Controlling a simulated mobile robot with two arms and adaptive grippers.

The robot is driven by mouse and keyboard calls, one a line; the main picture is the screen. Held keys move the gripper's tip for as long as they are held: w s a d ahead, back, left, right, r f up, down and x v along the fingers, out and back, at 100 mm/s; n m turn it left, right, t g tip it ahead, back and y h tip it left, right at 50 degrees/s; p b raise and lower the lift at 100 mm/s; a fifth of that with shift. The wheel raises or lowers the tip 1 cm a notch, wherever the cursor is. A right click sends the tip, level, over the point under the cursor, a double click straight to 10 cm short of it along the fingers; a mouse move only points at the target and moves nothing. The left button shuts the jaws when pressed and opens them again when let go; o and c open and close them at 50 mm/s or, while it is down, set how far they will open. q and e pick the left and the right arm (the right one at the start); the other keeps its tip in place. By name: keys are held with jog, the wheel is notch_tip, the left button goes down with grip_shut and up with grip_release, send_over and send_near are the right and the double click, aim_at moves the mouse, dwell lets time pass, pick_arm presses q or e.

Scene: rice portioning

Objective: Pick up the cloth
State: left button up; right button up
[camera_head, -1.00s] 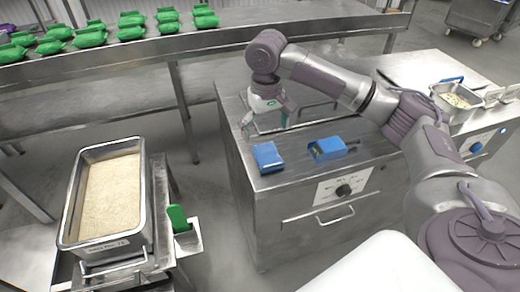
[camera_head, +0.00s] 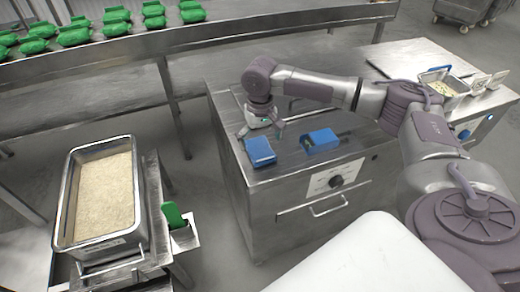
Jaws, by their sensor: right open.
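A small blue folded piece that looks like the cloth (camera_head: 260,153) lies on the steel counter (camera_head: 295,165), near its left front edge. My right gripper (camera_head: 261,132) is open and points down just behind and above it. The fingers are spread, and I cannot tell whether they touch the blue piece. My left gripper is not in view.
A blue box-like item (camera_head: 320,140) sits on the counter just right of the gripper. A deep steel pan of rice (camera_head: 68,205) stands at the lower left. Green packs (camera_head: 75,37) line the back table. A smaller food pan (camera_head: 455,83) is at the right.

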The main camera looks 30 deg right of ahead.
jog(key=shift+w+f, duration=0.1)
jog(key=shift+f, duration=1.3)
jog(key=c, duration=1.2)
jog(key=shift+r, duration=0.65)
notch_tip(320, 180, up, 3)
jog(key=shift+f+b, duration=0.2)
jog(key=shift+b, duration=0.1)
jog(key=s+d+r+b, duration=0.1)
jog(key=s+d+r, duration=0.4)
jog(key=s, duration=0.5)
notch_tip(320, 180, up, 2)
jog(key=shift+s+d+r, duration=0.1)
jog(key=shift+s+d, duration=0.05)
jog(key=shift+s, duration=0.1)
